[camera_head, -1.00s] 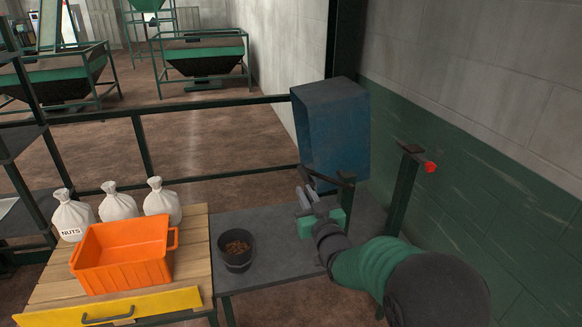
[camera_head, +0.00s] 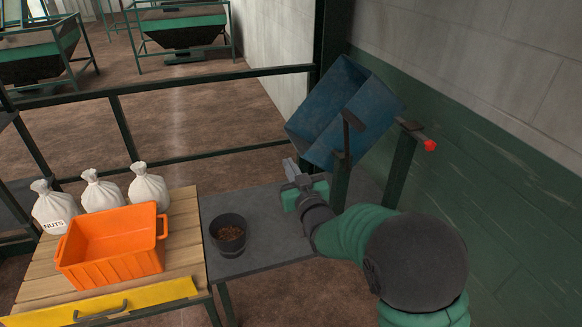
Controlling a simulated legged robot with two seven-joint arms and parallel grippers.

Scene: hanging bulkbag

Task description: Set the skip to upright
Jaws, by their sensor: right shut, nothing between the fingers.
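The skip, a blue open-topped box (camera_head: 368,112), hangs between dark posts at the right of the head view. My right gripper (camera_head: 291,170) is shut and empty, just below the skip's lower left corner and above the grey table. I cannot tell whether it touches the skip. My left gripper is not in view.
An orange crate (camera_head: 110,268) and several white sacks (camera_head: 101,189) are on the wooden table (camera_head: 185,240). A post with a red knob (camera_head: 430,145) stands at the right, near the wall.

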